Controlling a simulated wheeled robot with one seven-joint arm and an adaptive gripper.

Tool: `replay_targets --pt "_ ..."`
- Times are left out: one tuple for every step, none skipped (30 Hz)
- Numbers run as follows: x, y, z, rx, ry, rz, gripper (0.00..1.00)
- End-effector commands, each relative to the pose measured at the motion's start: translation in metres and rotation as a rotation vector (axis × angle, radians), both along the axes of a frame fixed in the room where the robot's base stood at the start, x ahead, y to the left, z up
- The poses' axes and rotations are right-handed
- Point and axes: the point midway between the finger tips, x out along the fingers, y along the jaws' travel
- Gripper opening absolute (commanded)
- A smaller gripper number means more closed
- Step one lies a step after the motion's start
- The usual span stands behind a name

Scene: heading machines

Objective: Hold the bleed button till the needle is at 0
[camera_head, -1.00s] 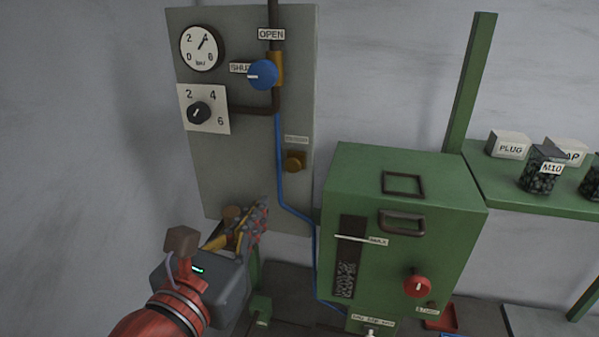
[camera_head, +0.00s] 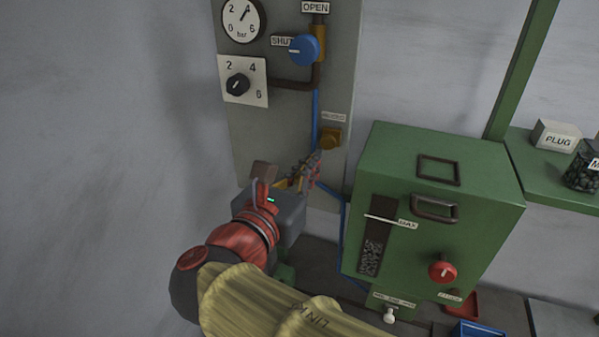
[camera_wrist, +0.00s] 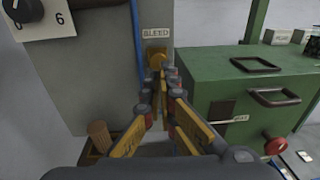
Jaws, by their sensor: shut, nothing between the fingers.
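The bleed button (camera_head: 330,138) is a brass block on the grey panel (camera_head: 245,150), below a small label. In the wrist view the label reads BLEED above the button (camera_wrist: 156,57). The round gauge (camera_head: 243,20), marked 0 to 6 bar, is at the top left of the panel, its needle pointing up and right, near the 4. My gripper (camera_head: 315,158) is shut and empty. Its fingertips (camera_wrist: 166,72) are at the button's lower front edge; I cannot tell whether they touch it.
A blue valve knob (camera_head: 304,50) points left to SHUT. A black knob (camera_head: 238,85) sits on a 2-4-6 dial. A green machine (camera_head: 440,190) with handles and a red knob (camera_head: 442,271) stands close right of my gripper. A green shelf (camera_head: 548,176) is further right.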

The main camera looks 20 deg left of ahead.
Motion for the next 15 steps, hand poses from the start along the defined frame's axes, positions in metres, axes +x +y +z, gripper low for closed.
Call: replay_targets --pt "0.010 -0.003 0.001 -0.002 0.001 -0.005 0.00" --pt "0.016 -0.004 0.000 -0.002 0.001 -0.005 0.00" --pt "0.022 -0.005 0.000 -0.002 0.000 -0.005 0.00" --pt "0.027 -0.005 -0.001 -0.002 0.001 -0.004 0.00" --pt "0.032 -0.006 -0.001 -0.002 0.001 -0.005 0.00" --pt "0.038 -0.006 -0.001 -0.001 0.001 -0.004 0.00" --pt "0.042 -0.007 -0.001 -0.001 0.001 -0.004 0.00" --pt "0.045 -0.008 -0.002 -0.001 0.000 -0.004 0.00" --pt "0.050 -0.008 -0.002 -0.002 0.000 -0.003 0.00" --pt "0.053 -0.008 -0.002 -0.001 0.001 -0.002 0.00" --pt "0.055 -0.009 -0.003 -0.001 0.001 -0.002 0.00" --pt "0.058 -0.009 -0.003 -0.001 0.001 -0.002 0.00" --pt "0.059 -0.009 -0.004 0.000 0.000 -0.002 0.00" --pt "0.060 -0.009 -0.004 0.000 0.000 -0.001 0.00" --pt "0.062 -0.009 -0.004 0.000 0.000 -0.001 0.00"
